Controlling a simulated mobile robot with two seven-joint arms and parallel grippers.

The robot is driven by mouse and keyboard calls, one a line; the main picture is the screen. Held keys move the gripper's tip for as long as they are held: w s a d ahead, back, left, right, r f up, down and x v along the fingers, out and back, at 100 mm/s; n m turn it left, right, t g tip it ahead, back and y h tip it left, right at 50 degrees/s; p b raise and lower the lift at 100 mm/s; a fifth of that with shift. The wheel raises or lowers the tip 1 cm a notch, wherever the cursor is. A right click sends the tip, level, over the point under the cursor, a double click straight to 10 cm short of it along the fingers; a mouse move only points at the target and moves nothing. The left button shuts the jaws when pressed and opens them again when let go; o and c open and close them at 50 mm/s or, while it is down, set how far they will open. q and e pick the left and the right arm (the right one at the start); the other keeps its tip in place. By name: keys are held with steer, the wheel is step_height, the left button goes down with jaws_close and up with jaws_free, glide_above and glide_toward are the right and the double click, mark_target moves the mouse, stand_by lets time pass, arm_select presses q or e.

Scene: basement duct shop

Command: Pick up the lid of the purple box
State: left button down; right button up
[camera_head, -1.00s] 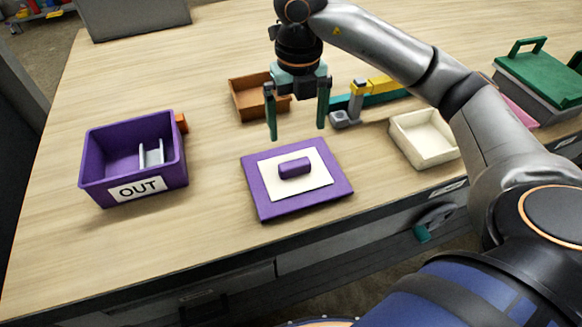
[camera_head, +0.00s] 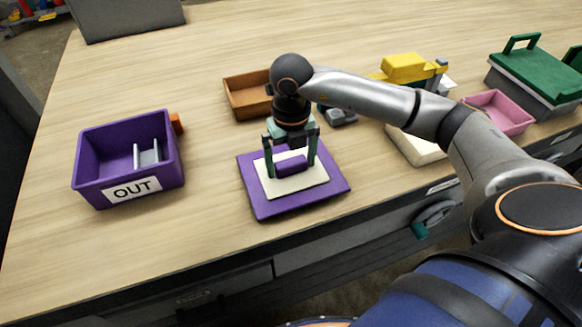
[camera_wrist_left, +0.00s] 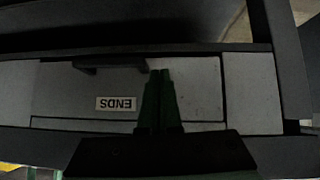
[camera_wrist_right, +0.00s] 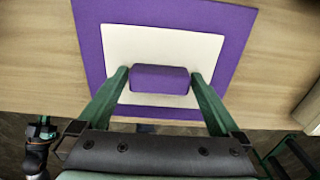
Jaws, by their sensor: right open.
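The purple lid (camera_head: 258,207) lies flat on the table, with a cream panel and a purple block handle (camera_head: 290,166) in its middle. The purple box (camera_head: 90,188) labelled OUT stands open to the left, a grey metal piece inside. My right gripper (camera_head: 292,172) is low over the lid, open, with its fingers on either side of the handle. In the right wrist view the handle (camera_wrist_right: 159,78) sits between the fingertips, with a gap at each side. My left gripper (camera_wrist_left: 158,75) shows only in the left wrist view, its fingers close together, facing a drawer front labelled ENDS.
A brown tray (camera_head: 243,115) lies behind the lid. A cream tray (camera_head: 412,152), a pink tray (camera_head: 512,118) and a green-lidded box (camera_head: 535,75) stand to the right. An orange block (camera_head: 177,123) is beside the purple box. Table between box and lid is clear.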

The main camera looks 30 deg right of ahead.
steer(key=shift+c, duration=0.2)
steer(key=c, duration=1.2)
steer(key=shift+r, duration=0.15)
